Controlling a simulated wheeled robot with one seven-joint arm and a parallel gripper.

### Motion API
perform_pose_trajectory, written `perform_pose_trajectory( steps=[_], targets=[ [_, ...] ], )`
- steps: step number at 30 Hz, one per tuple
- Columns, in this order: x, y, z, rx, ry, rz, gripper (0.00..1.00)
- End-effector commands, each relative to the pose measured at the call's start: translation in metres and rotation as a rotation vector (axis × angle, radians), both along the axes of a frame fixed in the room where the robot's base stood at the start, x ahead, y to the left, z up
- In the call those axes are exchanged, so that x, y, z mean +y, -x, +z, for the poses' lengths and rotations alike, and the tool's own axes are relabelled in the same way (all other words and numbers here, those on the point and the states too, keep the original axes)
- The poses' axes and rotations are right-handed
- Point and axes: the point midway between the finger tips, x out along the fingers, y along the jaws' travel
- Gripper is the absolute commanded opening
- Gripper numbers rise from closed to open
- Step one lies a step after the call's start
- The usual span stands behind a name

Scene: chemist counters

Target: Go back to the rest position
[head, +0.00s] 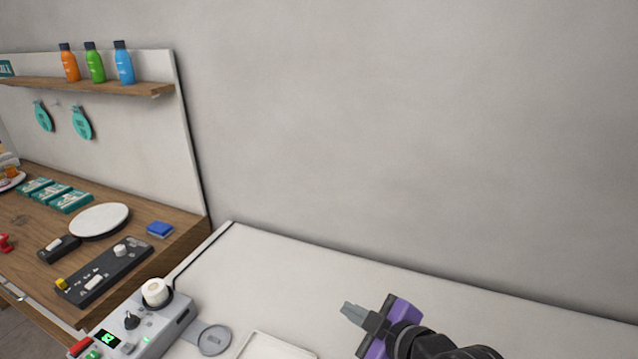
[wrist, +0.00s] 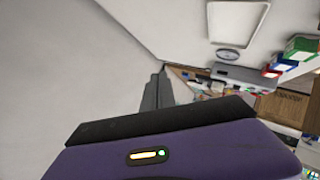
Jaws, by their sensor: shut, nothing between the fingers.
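My gripper (head: 350,312) is at the lower right of the head view, above the white counter (head: 300,270). Its grey fingers are together and point left, with nothing between them. The purple gripper body and the black wrist show behind them. In the wrist view the fingers of my gripper (wrist: 157,88) also show closed and empty, beyond the purple housing. The gripper touches no object that I can see.
A grey device (head: 165,325) with knobs stands at the white counter's left end, beside a white tray (head: 275,346). A wooden counter (head: 185,235) at left holds a white round plate (head: 99,220) and a dark control panel (head: 105,270). Bottles (head: 95,63) stand on a shelf. The right counter area looks clear.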

Motion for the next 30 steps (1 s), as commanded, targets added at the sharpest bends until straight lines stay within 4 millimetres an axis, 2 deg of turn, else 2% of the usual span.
perform_pose_trajectory(
  steps=[5,11,15,21,30],
  targets=[
    [-0.03,0.014,0.001,-0.07,-0.225,-0.25,0.0],
    [-0.067,0.063,-0.007,-0.147,-0.453,-0.47,0.0],
    [-0.091,0.109,-0.013,-0.197,-0.575,-0.576,0.0],
    [-0.114,0.181,-0.016,-0.249,-0.694,-0.665,0.0],
    [-0.131,0.287,-0.015,-0.255,-0.75,-0.717,0.0]
  ],
)
